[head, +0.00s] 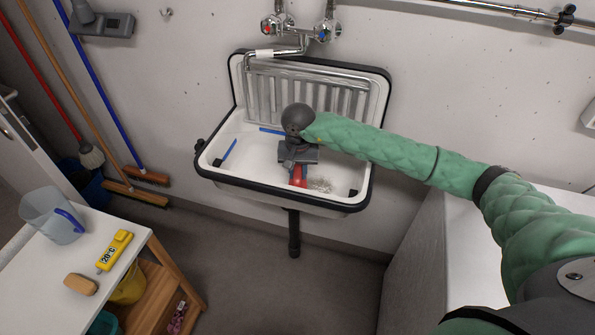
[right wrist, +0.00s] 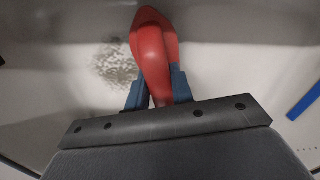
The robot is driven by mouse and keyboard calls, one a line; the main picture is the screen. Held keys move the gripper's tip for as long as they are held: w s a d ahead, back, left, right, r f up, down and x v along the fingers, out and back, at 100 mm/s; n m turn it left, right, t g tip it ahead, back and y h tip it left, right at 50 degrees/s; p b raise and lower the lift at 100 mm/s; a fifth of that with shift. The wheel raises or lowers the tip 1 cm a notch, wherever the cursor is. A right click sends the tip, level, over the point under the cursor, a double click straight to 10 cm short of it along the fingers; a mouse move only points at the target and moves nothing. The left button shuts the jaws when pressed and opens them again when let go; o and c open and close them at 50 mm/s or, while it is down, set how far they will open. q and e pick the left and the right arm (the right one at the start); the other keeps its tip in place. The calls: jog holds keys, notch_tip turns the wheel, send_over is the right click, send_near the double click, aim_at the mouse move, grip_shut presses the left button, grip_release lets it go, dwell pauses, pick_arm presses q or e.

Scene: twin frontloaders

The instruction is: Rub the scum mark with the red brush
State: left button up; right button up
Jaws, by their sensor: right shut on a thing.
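My right gripper (head: 297,168) reaches down into the white sink (head: 226,172) and is shut on the red brush (head: 299,177). In the right wrist view the red brush (right wrist: 152,55) sits between the two blue fingers of my right gripper (right wrist: 157,88). Its bristles are hidden. The scum mark (head: 320,185) is a grey speckled patch on the sink floor, just right of the brush in the head view. In the right wrist view the scum mark (right wrist: 117,65) lies left of the brush, with a small gap. I cannot tell whether the brush touches the sink. My left gripper is not in view.
Blue strips (head: 229,150) lie in the sink. The tap (head: 290,50) hangs above its back. Brooms (head: 90,105) lean on the wall.

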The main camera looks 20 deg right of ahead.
jog(key=shift+s+d+b, duration=0.6)
jog(key=shift+d+b, duration=0.1)
jog(key=shift+d, duration=0.25)
jog(key=shift+s+d, duration=0.3)
jog(key=shift+d, duration=0.1)
jog(key=shift+s+d+f+b, duration=0.15)
jog(key=shift+s+d+b, duration=0.55)
jog(key=shift+d+b, duration=0.4)
jog(key=shift+s+d, duration=0.25)
